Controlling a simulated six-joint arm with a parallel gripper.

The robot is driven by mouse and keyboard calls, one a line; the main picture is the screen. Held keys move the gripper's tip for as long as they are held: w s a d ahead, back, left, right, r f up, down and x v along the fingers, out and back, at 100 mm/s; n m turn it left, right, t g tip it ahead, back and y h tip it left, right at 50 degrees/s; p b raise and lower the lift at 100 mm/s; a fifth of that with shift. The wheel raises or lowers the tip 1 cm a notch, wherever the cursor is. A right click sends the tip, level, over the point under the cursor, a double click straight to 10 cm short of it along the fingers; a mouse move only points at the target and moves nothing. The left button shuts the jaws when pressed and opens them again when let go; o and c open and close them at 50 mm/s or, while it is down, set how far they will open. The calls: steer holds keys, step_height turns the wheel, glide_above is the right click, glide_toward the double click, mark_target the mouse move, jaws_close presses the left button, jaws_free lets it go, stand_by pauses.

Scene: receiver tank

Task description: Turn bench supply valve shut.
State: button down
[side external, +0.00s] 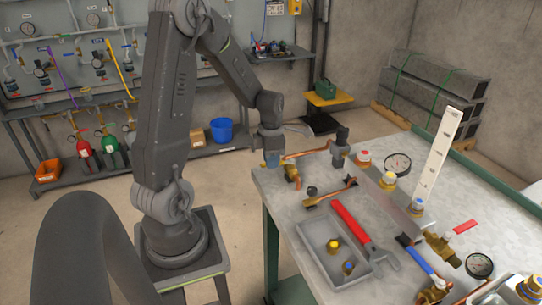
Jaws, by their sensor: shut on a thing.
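My gripper (272,160) is at the far left corner of the workbench, pointing down. It is shut on a small bluish part, which looks like the handle of the bench supply valve; the jaws hide most of it. Right beside it is a brass valve body (292,173) at the bench edge. A copper-coloured pipe or lever (308,152) runs from there to the right. The exact angle of the handle is too small to tell.
The workbench (285,205) carries a grey tray (318,238), a red-handled wrench (350,222), gauges (397,164), a white upright scale (437,155) and several brass fittings. Floor left of the bench is clear.

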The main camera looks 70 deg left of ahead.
steer(key=shift+d+n, duration=0.5)
steer(key=shift+n, duration=0.3)
steer(key=c, duration=1.1)
jaws_free()
steer(key=shift+o, duration=0.2)
steer(key=shift+r, duration=0.1)
step_height(320, 180, up, 14)
steer(key=shift+d, duration=0.1)
